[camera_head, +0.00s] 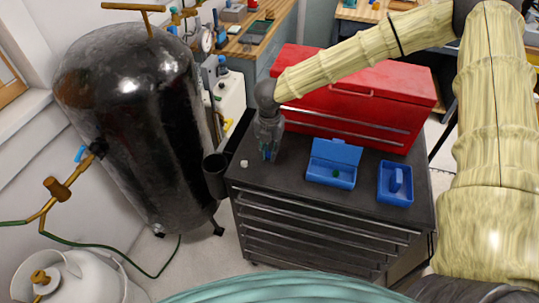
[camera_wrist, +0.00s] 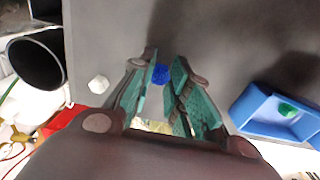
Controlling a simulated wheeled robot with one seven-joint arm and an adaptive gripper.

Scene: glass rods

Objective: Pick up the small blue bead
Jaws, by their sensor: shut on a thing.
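The small blue bead (camera_wrist: 160,74) shows between the fingertips of my gripper (camera_wrist: 164,78) in the wrist view. The fingers, with green inner pads, are shut on it from both sides. In the head view my gripper (camera_head: 269,154) points down over the left part of the dark cabinet top (camera_head: 290,188). The bead itself is too small to make out clearly there. Whether the bead still touches the cabinet top, I cannot tell.
A white bead-like piece (camera_head: 244,163) lies left of my gripper. A blue open box (camera_head: 333,163) with a green piece (camera_wrist: 287,108) and a blue tray (camera_head: 396,198) stand right. A red toolbox (camera_head: 360,100) stands behind; a black cup (camera_head: 216,175) hangs at the left edge.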

